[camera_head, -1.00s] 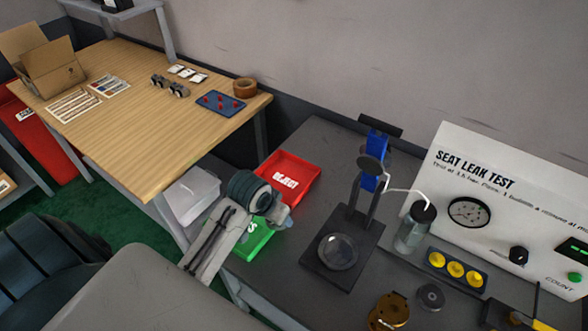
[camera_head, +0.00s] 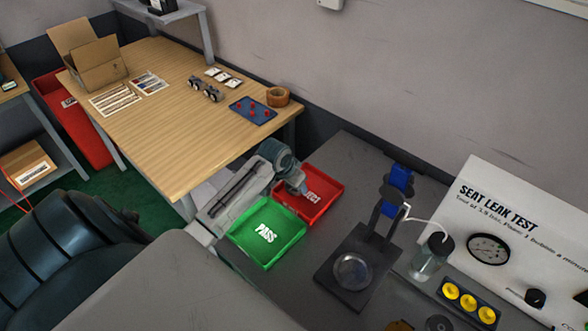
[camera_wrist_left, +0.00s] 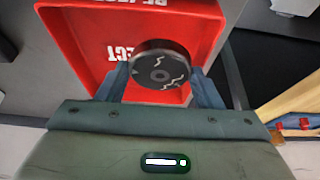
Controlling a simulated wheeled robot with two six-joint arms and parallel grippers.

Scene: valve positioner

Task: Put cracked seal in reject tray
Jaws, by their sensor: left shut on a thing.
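The cracked seal (camera_wrist_left: 158,66) is a dark round disc with pale jagged crack lines and a small centre hole. My left gripper (camera_wrist_left: 160,82) is shut on it, one finger on each side. In the left wrist view the seal is in front of the red reject tray (camera_wrist_left: 75,45), over its floor; I cannot tell its height. In the head view my left gripper (camera_head: 300,188) is at the red reject tray (camera_head: 325,217), over its left part, and partly hides the lettering. The seal is not clear there. My right gripper is in neither view.
An empty green PASS tray (camera_head: 284,252) adjoins the reject tray at the front left. A black test stand (camera_head: 352,272) with a blue clamp is to the right, beside a clear bottle (camera_head: 428,262) and the leak test panel (camera_head: 510,235). A wooden table (camera_head: 180,130) stands behind left.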

